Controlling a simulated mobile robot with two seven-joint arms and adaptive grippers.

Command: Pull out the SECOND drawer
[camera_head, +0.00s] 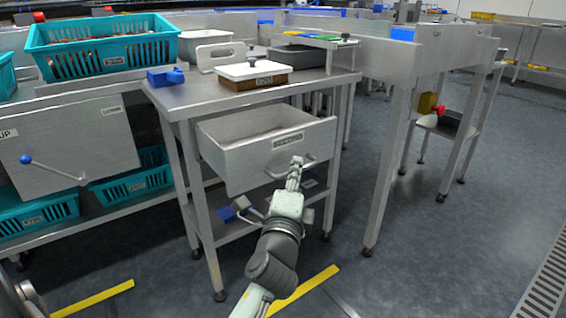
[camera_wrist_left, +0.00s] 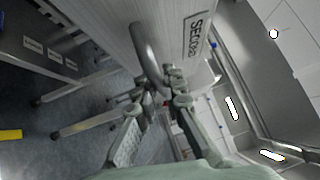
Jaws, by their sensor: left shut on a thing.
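The drawer (camera_head: 240,160) under the steel table stands pulled out, with its inside showing and no contents visible. Its front bears a label that partly reads "SECO" in the left wrist view (camera_wrist_left: 195,38). A curved grey bar handle (camera_wrist_left: 143,45) is fixed to that front. My left gripper (camera_head: 294,172) is at the handle on the drawer front. In the left wrist view my left gripper's fingers (camera_wrist_left: 165,95) are closed around the handle bar. The fingers partly hide the handle. My right gripper is not in view.
On the steel table (camera_head: 190,97) stand a white-lidded box (camera_head: 252,82) and a blue object (camera_head: 165,77). Teal crates (camera_head: 100,62) are at the left, beside a panel with a blue-knobbed lever (camera_head: 50,168). Steel legs (camera_head: 385,185) stand at the right. Open floor (camera_head: 440,255) is at the lower right.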

